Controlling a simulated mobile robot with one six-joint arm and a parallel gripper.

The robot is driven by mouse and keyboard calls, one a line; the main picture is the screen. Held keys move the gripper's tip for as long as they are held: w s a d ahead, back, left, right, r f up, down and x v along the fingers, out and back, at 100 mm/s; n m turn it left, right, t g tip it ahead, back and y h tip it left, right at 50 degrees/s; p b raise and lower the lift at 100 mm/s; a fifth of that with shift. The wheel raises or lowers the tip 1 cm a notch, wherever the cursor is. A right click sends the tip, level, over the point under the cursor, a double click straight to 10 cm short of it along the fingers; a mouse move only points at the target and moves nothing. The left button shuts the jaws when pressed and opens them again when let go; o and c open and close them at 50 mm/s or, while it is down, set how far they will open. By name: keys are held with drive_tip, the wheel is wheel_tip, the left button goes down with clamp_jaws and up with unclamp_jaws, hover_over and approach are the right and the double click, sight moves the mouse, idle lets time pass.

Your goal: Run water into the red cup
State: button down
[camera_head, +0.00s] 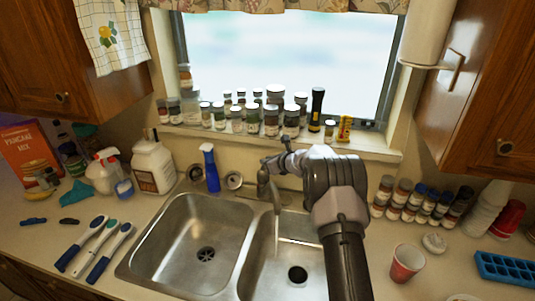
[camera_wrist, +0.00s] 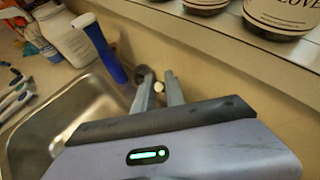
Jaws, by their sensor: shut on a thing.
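The red cup (camera_head: 405,266) stands upright on the counter to the right of the sink, with its pale inside showing. The faucet (camera_head: 276,196) rises behind the sink, its spout over the right basin. A thin pale streak below the spout looks like running water. My gripper (camera_head: 267,163) reaches left behind the faucet, well away from the cup. In the wrist view my gripper (camera_wrist: 159,90) has its two fingers around a small pale piece (camera_wrist: 159,87), which looks like the faucet handle. My arm hides part of the right basin's edge.
Spice jars (camera_head: 271,120) line the window sill. More bottles (camera_head: 420,203), stacked red cups (camera_head: 508,217) and a blue ice tray (camera_head: 505,268) crowd the right counter. Brushes (camera_head: 95,245) lie left of the sink.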

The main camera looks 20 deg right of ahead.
drive_tip(key=shift+w+r, duration=0.15)
drive_tip(key=c, duration=1.4)
unclamp_jaws()
drive_tip(key=b+v, duration=0.1)
drive_tip(key=v, duration=1.6)
drive_tip(key=shift+r+b, duration=0.2)
drive_tip(key=shift+b, duration=0.2)
